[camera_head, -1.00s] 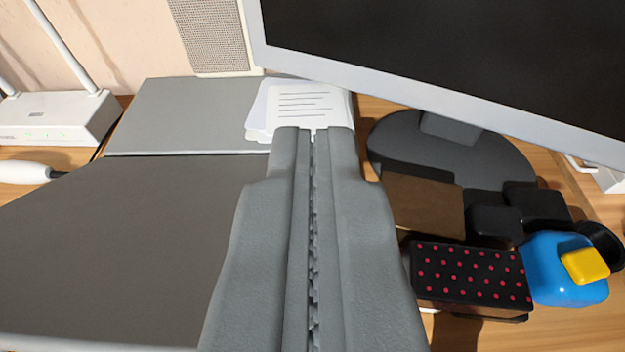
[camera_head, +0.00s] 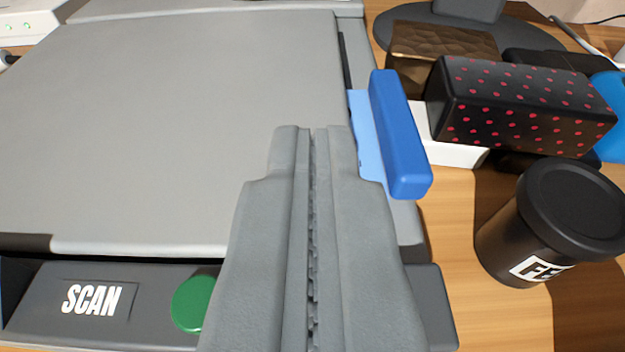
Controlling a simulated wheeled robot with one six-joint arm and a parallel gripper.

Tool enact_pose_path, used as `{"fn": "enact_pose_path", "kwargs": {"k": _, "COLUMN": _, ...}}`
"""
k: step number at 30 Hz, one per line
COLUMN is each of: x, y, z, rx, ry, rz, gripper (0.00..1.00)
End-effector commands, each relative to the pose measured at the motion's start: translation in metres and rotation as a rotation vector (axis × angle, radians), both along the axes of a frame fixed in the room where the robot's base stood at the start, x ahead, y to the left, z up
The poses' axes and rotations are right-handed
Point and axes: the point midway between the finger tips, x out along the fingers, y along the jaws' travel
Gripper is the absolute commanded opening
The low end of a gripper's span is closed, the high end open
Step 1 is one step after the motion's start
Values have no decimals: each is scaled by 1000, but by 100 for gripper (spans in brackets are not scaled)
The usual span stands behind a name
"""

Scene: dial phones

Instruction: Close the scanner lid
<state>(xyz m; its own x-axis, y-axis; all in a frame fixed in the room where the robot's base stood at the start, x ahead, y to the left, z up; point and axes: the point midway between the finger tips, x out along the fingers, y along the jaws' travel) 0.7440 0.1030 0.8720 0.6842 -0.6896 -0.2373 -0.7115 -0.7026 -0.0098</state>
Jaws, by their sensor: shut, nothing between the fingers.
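The scanner has a wide grey lid (camera_head: 180,120) that lies roughly flat over its body. A dark gap shows under its front left corner and along its far right edge, and I cannot tell whether it is fully down. A blue handle (camera_head: 398,135) stands at the right edge of the lid, joined to a light blue piece. The front panel (camera_head: 140,290) carries a SCAN label and a green button (camera_head: 190,303). My gripper (camera_head: 313,132) is shut and empty. It appears over the lid's right part, just left of the handle, and hides the front right corner.
Right of the scanner are a black box with pink dots (camera_head: 520,105), a brown box (camera_head: 440,45), a white item (camera_head: 450,145) and a black lidded cup (camera_head: 545,225). A blue object (camera_head: 612,95) is at the right edge. Bare wooden table (camera_head: 460,215) shows between scanner and cup.

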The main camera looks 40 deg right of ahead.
Motion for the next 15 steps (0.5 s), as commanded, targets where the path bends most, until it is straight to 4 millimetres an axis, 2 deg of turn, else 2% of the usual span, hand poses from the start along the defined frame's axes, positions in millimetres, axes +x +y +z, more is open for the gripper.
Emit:
{"fn": "enact_pose_path", "kwargs": {"k": 7, "x": -3, "y": 2, "z": -22, "rx": 3, "ry": 13, "rz": 1, "gripper": 0}}
{"fn": "enact_pose_path", "kwargs": {"k": 15, "x": -3, "y": 3, "z": -27, "rx": 5, "ry": 17, "rz": 2, "gripper": 0}}
